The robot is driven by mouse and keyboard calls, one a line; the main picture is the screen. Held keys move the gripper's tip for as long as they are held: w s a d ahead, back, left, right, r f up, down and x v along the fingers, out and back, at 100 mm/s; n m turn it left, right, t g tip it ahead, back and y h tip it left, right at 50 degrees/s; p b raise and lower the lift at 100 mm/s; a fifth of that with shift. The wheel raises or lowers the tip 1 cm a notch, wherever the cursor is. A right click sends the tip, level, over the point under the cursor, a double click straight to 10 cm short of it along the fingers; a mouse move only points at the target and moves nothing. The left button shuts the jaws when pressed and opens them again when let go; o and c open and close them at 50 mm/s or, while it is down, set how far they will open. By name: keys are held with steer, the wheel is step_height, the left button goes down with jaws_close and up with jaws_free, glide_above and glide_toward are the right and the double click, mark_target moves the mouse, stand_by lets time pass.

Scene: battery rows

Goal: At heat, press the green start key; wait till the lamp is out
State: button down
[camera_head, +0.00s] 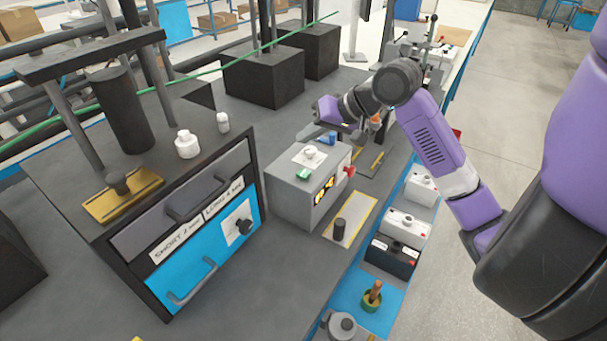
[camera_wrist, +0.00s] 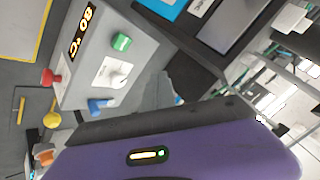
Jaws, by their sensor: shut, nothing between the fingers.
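The heat station is a grey box (camera_head: 292,200) on the bench, also in the wrist view (camera_wrist: 136,22). Its green start key (camera_head: 303,174) is on top, near one edge; the wrist view shows it (camera_wrist: 121,42) uncovered. A lit yellow display (camera_wrist: 82,32) on its front appears to read 80 °C. My gripper (camera_head: 312,132) is shut and empty, behind the box top and apart from the green key. I cannot make out a separate lit lamp.
A red knob (camera_head: 349,170) sticks out of the box front. A yellow-edged plate with a dark cylinder (camera_head: 339,229) lies before it. The blue-fronted drawer cabinet (camera_head: 205,270) stands left. Batteries (camera_head: 392,256) line the blue strip at right. Dark blocks (camera_head: 264,78) stand behind.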

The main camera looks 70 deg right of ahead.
mark_target(307, 174)
steer(key=shift+f+b, duration=2.95)
steer(key=shift+f, duration=1.05)
steer(key=shift+f+b, duration=0.35)
steer(key=shift+f+b, duration=0.4)
steer(key=shift+f, duration=0.05)
steer(key=shift+r, duration=0.15)
steer(key=shift+r+p, duration=0.65)
steer(key=shift+r, duration=0.05)
steer(key=shift+r+p, duration=2)
steer(key=shift+r, duration=0.5)
